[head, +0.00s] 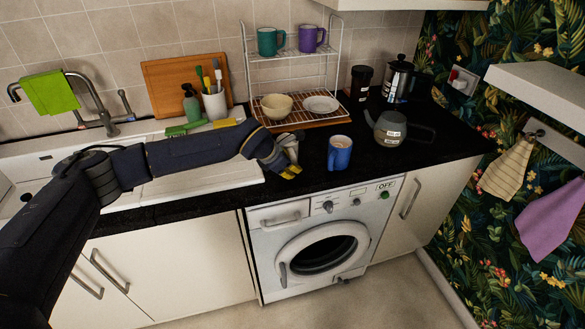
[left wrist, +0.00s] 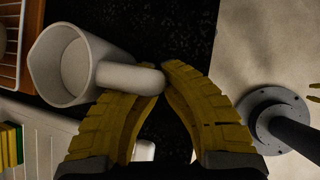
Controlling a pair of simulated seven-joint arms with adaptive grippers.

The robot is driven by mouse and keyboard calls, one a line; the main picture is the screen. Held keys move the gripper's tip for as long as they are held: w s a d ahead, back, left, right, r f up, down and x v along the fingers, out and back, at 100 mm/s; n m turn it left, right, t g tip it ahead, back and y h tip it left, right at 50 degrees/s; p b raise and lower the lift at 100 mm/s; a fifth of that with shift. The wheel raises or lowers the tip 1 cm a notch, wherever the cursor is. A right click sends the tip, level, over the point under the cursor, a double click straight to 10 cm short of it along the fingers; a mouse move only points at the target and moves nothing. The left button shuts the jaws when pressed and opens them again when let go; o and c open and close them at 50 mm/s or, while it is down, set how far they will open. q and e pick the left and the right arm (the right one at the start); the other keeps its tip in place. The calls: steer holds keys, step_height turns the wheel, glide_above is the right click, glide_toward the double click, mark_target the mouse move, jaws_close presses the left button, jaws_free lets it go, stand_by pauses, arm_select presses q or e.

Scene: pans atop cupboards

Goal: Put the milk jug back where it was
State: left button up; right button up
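The milk jug (head: 291,147) is a small pale grey jug near the front of the black counter. In the left wrist view the jug (left wrist: 62,65) shows its open mouth, with its handle pointing at my fingers. My left gripper (head: 290,171) has yellow fingers, and in the left wrist view its tips (left wrist: 161,80) close together at the handle's end. It looks shut on the handle. I cannot tell whether the jug rests on the counter or is just above it. Small yellow tips, perhaps of my right gripper (left wrist: 315,92), show at the wrist view's right edge.
A blue mug (head: 340,154) stands right of the jug. A grey kettle (head: 390,128) is further right. Behind is a wire rack (head: 246,60) with mugs, a bowl (head: 277,106) and a plate (head: 321,104). The sink is left. Counter between mug and kettle is clear.

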arm_select(q)
steer(key=o, duration=0.5)
steer(key=shift+c, duration=0.2)
steer(key=shift+r, duration=0.2)
steer(key=v, duration=1.2)
